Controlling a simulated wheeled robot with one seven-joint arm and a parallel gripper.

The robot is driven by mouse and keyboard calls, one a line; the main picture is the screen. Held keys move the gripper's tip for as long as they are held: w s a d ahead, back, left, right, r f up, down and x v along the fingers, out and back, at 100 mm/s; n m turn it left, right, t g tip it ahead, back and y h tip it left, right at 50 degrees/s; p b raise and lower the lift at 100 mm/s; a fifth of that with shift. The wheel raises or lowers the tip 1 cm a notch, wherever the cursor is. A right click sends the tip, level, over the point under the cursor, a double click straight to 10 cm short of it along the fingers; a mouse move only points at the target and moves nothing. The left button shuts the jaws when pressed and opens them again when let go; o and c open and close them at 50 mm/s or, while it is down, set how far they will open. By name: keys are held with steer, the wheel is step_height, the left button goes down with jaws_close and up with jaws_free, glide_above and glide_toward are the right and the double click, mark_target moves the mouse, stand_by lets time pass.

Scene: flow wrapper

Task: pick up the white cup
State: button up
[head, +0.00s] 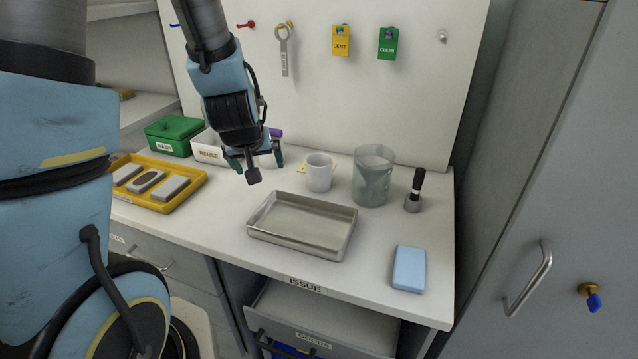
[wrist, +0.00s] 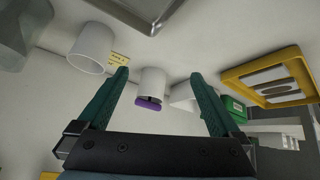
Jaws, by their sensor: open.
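A plain white cup (head: 319,174) stands upright on the counter, right of my gripper (head: 256,160) in the head view. It shows at the upper left of the wrist view (wrist: 88,50), outside the fingers. My gripper is open and empty above the back of the counter, apart from the cup. A second white, round-sided object (wrist: 152,80) with a purple part lies between the fingers in the wrist view, farther off. In the head view my gripper mostly hides it; its purple part (head: 275,132) shows.
A clear beaker (head: 373,175) stands right of the cup, beside a black-handled tool (head: 415,190). A metal tray (head: 258,240) lies in front. A yellow tray (head: 198,190), white bin (head: 206,153) and green box (head: 172,135) are left. A blue block (head: 409,268) lies front right.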

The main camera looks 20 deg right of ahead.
steer(key=d+f+t+h+b, duration=0.1)
steer(key=d+f+t+b, duration=0.15)
steer(key=d, duration=0.55)
steer(key=m+t, duration=0.2)
glide_toward(319, 162)
steer(key=shift+s+a+f+h, duration=0.15)
steer(key=shift+s+a, duration=0.05)
steer(key=shift+a, duration=0.2)
steer(key=shift+s+a+f+h, duration=0.15)
steer(key=shift+a, duration=0.25)
steer(key=shift+s+d+t, duration=0.15)
steer(key=shift+d+t, duration=0.1)
steer(key=shift+d, duration=0.1)
steer(key=x, duration=0.3)
steer(key=p+x, duration=0.1)
steer(key=x, duration=0.1)
steer(key=shift+w+d, duration=0.3)
steer(key=shift+w, duration=0.1)
steer(key=p+x, duration=0.2)
steer(key=x, duration=0.3)
steer(key=shift+a+r, duration=0.1)
steer(key=shift+c, duration=0.2)
